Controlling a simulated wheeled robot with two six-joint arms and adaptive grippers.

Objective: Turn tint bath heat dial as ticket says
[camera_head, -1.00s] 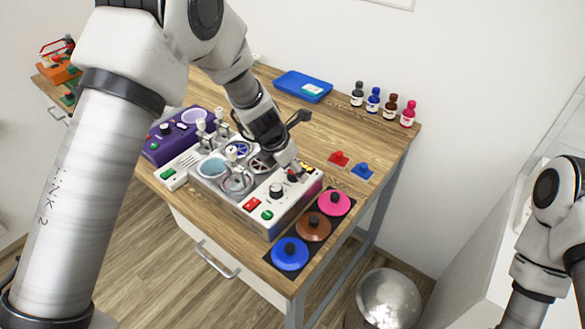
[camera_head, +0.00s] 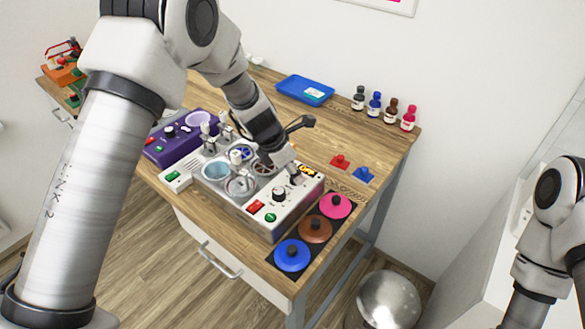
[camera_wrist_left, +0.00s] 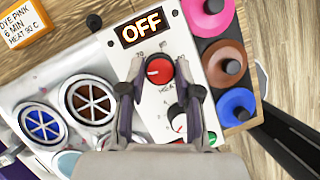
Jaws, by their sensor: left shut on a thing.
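The heat dial (camera_wrist_left: 160,71) is a round red knob with a white pointer mark toward the left, on the white tint bath panel (camera_head: 296,207). My left gripper (camera_wrist_left: 160,82) has a finger on each side of the dial and is shut on it. In the head view my left gripper (camera_head: 294,177) comes down on the panel and hides the dial. The display (camera_wrist_left: 142,27) above the dial reads OFF. An orange ticket (camera_wrist_left: 25,27) reads dye pink, 6 min, heat 90 C. My right gripper is out of view.
Pink (camera_head: 336,205), brown (camera_head: 315,231) and blue (camera_head: 292,257) lids lie by the panel's right side. A black knob (camera_head: 279,194) and a red switch (camera_head: 255,207) are on the same panel. Small bottles (camera_head: 375,103) and a blue tray (camera_head: 304,90) stand behind.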

